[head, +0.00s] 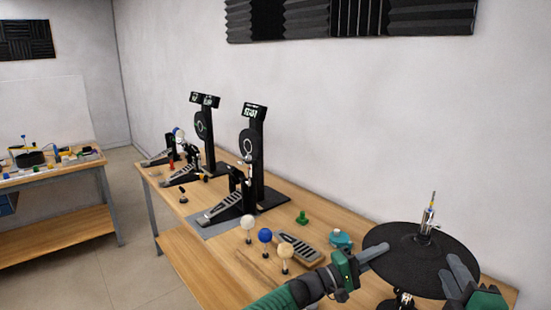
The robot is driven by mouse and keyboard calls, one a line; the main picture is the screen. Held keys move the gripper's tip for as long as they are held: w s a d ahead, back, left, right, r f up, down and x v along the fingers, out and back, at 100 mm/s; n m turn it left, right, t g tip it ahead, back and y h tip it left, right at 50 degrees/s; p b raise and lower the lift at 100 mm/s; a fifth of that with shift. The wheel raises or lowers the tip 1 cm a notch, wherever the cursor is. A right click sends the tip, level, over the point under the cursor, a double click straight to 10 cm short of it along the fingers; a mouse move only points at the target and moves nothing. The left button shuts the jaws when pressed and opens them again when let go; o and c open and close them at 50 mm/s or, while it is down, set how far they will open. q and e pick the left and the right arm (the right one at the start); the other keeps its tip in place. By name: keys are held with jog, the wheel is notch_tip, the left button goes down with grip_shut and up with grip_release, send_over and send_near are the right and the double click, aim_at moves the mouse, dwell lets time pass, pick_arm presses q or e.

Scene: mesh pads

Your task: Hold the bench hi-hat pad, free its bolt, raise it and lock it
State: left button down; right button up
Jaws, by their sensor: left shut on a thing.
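The hi-hat pad (410,262) is a wide black disc at the right end of the wooden bench. A metal bolt and rod (428,218) stand up from its middle, and part of its stand shows below the rim. My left gripper (373,251), green and black with grey fingers, is at the pad's left rim and shut on it. My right gripper (456,274) is at the pad's front right, with its two grey fingers apart and nothing seen between them. It is below and in front of the bolt, apart from it.
On the bench (345,218) are two black kick-pedal towers (257,165), a grey pedal plate (298,248), several ball-topped beaters (265,236), a green knob (302,217) and a teal piece (341,238). The wall is close behind. Another table (62,175) stands at far left.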

aim_at(434, 227)
jog(key=w+m, duration=0.2)
jog(key=m, duration=0.2)
jog(key=w+d+r+m, duration=0.1)
jog(key=w+m, duration=0.1)
jog(key=m, duration=0.3)
jog(key=w+r+m, duration=0.1)
jog(key=w+m, duration=0.2)
jog(key=m, duration=0.2)
jog(key=shift+d, duration=0.2)
jog(key=n, duration=0.3)
jog(key=shift+w+n, duration=0.1)
jog(key=shift+n, duration=0.2)
jog(key=n, duration=0.5)
jog(key=shift+w+n, duration=0.1)
jog(key=shift+n, duration=0.2)
jog(key=n, duration=0.3)
jog(key=shift+w+n, duration=0.1)
jog(key=shift+n, duration=0.3)
jog(key=shift+w+d+n, duration=0.1)
jog(key=shift+w+n, duration=0.15)
jog(key=shift+n, duration=0.55)
jog(key=shift+x, duration=1.8)
